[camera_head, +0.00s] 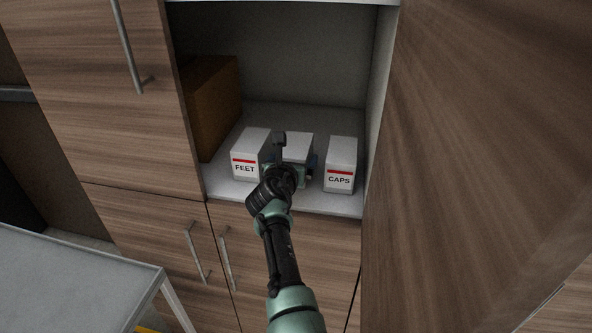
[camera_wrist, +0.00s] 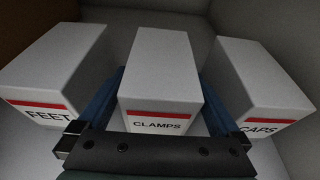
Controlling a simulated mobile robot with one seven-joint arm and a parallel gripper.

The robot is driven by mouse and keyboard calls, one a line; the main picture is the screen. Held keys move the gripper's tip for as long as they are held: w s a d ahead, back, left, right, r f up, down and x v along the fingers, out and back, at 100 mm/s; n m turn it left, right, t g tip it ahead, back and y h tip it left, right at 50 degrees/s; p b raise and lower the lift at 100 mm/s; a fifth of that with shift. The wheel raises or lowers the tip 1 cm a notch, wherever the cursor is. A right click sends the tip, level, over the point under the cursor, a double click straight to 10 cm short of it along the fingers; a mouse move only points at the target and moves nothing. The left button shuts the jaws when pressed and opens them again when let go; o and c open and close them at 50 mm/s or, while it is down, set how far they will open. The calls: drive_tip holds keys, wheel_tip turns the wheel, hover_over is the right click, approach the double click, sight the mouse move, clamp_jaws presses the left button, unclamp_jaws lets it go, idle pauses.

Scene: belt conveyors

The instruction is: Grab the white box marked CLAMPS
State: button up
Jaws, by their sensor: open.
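The white box marked CLAMPS (camera_wrist: 160,82) has a red stripe and stands upright in the middle of three white boxes. In the head view the CLAMPS box (camera_head: 299,144) is partly hidden by my gripper (camera_head: 294,164), and its label is covered there. My gripper (camera_wrist: 160,102) is open in the wrist view, with one blue finger on each side of the CLAMPS box. The fingers reach into the gaps beside it. I cannot tell whether either finger touches it.
The box marked FEET (camera_head: 250,156) stands close on the left and the box marked CAPS (camera_head: 340,165) on the right. A brown carton (camera_head: 212,105) is farther left on the cabinet shelf (camera_head: 300,202). An open wooden door (camera_head: 460,150) flanks the right side. A grey table (camera_head: 70,285) is lower left.

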drive_tip(key=shift+w, duration=0.2)
drive_tip(key=shift+c, duration=0.3)
drive_tip(key=c, duration=1.4)
drive_tip(key=shift+c, duration=0.3)
